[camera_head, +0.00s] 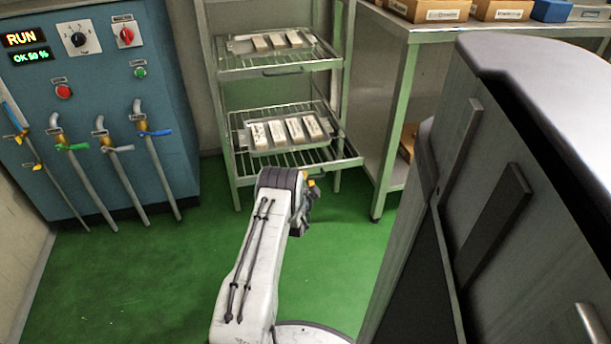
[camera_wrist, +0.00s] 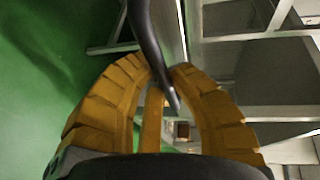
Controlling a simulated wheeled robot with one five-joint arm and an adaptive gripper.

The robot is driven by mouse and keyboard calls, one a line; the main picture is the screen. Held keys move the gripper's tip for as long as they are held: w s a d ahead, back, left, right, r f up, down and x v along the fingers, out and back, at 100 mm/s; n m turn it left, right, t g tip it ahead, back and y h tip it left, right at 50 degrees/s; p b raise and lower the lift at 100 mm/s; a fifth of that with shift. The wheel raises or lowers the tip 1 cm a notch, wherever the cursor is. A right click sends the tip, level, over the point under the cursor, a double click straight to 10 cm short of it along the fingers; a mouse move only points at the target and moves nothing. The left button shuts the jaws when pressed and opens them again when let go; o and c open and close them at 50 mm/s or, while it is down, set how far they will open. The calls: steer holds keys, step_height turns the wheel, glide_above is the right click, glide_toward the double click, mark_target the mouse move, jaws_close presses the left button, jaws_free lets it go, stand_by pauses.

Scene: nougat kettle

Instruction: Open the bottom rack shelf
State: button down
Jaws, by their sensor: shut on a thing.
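The bottom rack shelf (camera_head: 345,157) is a wire shelf low in the metal rack. It juts out past the rack's front posts, so it stands at least partly drawn out. A tray (camera_head: 238,139) with several pale bars lies on it. My gripper (camera_head: 312,184) is at the shelf's front edge, mostly hidden behind my arm. In the wrist view my gripper's yellow fingers (camera_wrist: 160,76) close around a dark curved handle (camera_wrist: 147,32). The handle's join to the shelf is not clear there.
An upper shelf (camera_head: 270,72) holds another tray of pale bars. A blue control cabinet (camera_head: 100,95) with hoses stands left. A metal table (camera_head: 400,45) with boxes stands right. Green floor (camera_head: 130,270) is clear in front.

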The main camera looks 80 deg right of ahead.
steer(key=c, duration=1.1)
jaws_free()
steer(key=shift+w+a+r, duration=0.1)
steer(key=shift+a+r, duration=0.3)
steer(key=shift+a, duration=1.55)
steer(key=shift+s+a+r, duration=0.1)
steer(key=shift+a+r, duration=0.25)
steer(key=shift+a, duration=1.65)
steer(key=shift+w+a+r, duration=0.1)
steer(key=shift+a+r, duration=0.3)
steer(key=shift+a, duration=1.55)
steer(key=shift+w, duration=0.1)
